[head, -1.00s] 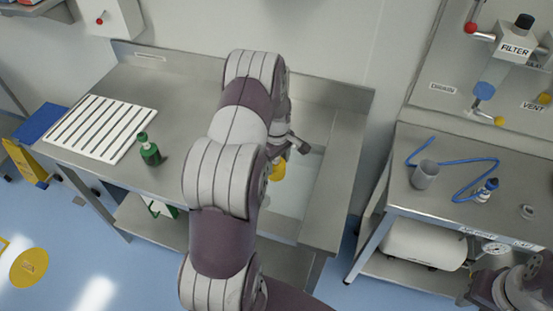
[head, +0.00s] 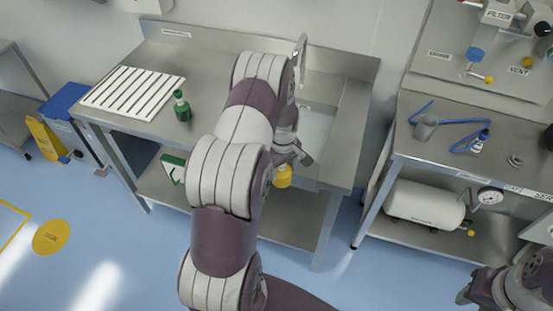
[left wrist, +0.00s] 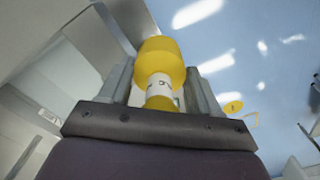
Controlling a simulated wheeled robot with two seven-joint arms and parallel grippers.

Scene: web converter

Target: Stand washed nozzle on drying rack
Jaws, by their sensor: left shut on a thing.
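The nozzle (head: 283,177) is yellow with a white lettered band, seen close up in the left wrist view (left wrist: 160,62). My left gripper (head: 293,157) is shut on it; one finger shows on each side of the band in the left wrist view. In the head view the nozzle appears at the front edge of the sink (head: 318,130), partly hidden by my left arm. The white slatted drying rack (head: 122,92) lies on the left part of the steel bench, well left of the nozzle. My right gripper (head: 466,290) is at the lower right, its jaws unclear.
A tap (head: 299,52) rises behind the sink.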

